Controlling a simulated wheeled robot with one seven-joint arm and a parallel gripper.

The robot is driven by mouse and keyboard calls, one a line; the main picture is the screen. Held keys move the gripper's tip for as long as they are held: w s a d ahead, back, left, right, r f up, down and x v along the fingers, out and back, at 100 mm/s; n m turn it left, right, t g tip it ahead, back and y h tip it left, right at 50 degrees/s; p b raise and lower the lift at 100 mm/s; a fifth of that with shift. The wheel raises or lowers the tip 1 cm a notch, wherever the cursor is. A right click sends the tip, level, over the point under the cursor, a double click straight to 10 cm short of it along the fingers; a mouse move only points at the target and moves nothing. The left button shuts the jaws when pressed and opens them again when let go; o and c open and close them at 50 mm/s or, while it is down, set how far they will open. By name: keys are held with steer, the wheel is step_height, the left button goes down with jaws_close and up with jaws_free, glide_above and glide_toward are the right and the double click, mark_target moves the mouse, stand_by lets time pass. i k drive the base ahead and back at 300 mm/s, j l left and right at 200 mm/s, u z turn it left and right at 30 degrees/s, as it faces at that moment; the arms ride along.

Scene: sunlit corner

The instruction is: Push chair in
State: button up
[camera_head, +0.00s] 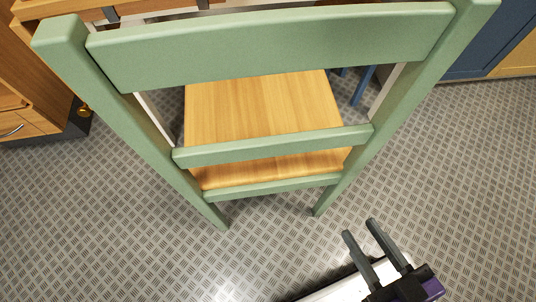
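A green chair (270,48) with a light wooden seat (250,105) stands upright in the middle of the head view, its back toward me. Its two near legs meet the floor below the seat. My gripper (358,228) is at the lower right, in front of the chair and a little right of its right near leg in the picture. The two dark fingers are parallel with a gap between them, and nothing is held. I see no contact between the fingers and the chair. The chair's far legs are mostly hidden behind the seat.
Wooden drawers (30,115) stand at the left. A dark blue cabinet (488,45) is at the upper right. Part of a wooden furniture edge shows at the top left, behind the chair back. The patterned floor (100,220) is clear on both sides of the chair.

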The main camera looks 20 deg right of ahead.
mark_target(262, 116)
steer(key=u, duration=0.45)
steer(key=l+u, duration=0.1)
steer(key=u, duration=0.8)
steer(key=k+u, duration=0.1)
steer(key=u, duration=0.75)
steer(key=k+l+u, duration=0.1)
steer(key=k+l, duration=0.25)
steer(key=k, duration=0.15)
steer(key=k+l+u, duration=0.1)
steer(key=k+l, duration=0.15)
steer(key=k, duration=0.25)
